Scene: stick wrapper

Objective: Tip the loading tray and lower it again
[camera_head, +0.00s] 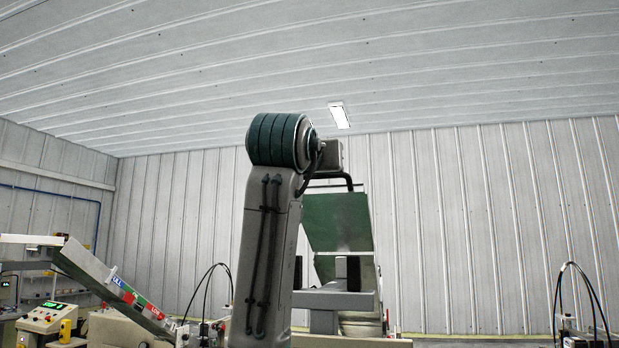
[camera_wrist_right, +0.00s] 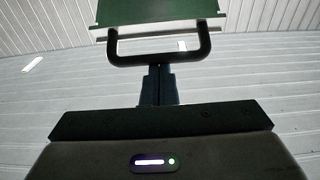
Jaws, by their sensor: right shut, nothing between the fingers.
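The loading tray is a green panel with a black U-shaped handle. In the head view the tray (camera_head: 337,222) stands steeply tilted behind my right arm, which hides part of it. In the right wrist view the tray (camera_wrist_right: 160,10) is at the top, with its handle (camera_wrist_right: 138,60) just below. My right gripper (camera_wrist_right: 159,72) is shut, with its fingertips at the handle's crossbar and nothing between them. I cannot tell whether the fingers touch the bar. The fingers are not clear in the head view. My left gripper is not in view.
A sloping conveyor (camera_head: 110,285) with coloured labels and a control box (camera_head: 48,318) with a green display stand at the left. Grey machine parts (camera_head: 335,298) lie below the tray. Thin black cables rise at the right. Space above the arm is open.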

